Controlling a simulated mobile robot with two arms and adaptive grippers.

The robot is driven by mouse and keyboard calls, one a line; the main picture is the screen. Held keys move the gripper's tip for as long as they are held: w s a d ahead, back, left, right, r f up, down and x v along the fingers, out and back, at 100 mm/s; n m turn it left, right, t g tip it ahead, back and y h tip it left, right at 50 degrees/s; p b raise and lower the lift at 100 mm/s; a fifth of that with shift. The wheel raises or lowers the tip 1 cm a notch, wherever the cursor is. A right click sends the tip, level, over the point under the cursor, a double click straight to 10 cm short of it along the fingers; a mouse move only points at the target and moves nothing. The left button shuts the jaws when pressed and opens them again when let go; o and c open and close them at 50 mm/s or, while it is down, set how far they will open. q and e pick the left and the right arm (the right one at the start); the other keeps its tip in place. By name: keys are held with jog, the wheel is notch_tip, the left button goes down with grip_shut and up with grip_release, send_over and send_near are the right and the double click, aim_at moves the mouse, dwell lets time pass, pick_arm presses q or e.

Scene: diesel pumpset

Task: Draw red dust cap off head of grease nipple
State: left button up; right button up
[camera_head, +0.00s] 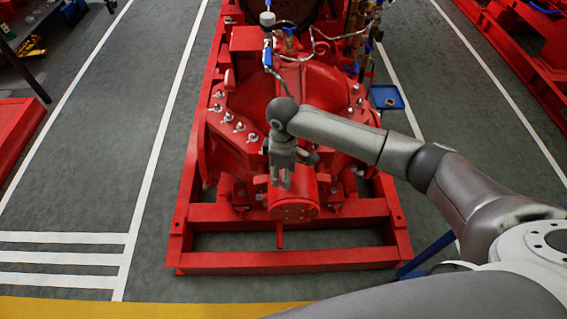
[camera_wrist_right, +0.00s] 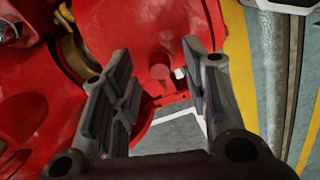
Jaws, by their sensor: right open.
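My right gripper (camera_head: 281,180) hangs over the red cylindrical housing at the front of the pumpset in the head view. In the right wrist view the right gripper (camera_wrist_right: 158,58) is open, with its two fingers apart and nothing held between them. A small red round-ended piece (camera_wrist_right: 160,76), which looks like the dust cap, shows beyond the fingers, in the gap between them. A small pale metal part (camera_wrist_right: 180,73) is just right of it, close to the right finger. The grease nipple itself cannot be made out. My left gripper is not in view.
The red pumpset (camera_head: 300,75) stands on a red base frame (camera_head: 290,262), with several studs and nuts on its flanges. Valves and thin pipes (camera_head: 268,45) rise behind. A blue tray (camera_head: 386,97) lies on the floor at right.

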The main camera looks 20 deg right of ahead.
jog(key=shift+f, duration=0.35)
jog(key=shift+c, duration=0.3)
grip_shut()
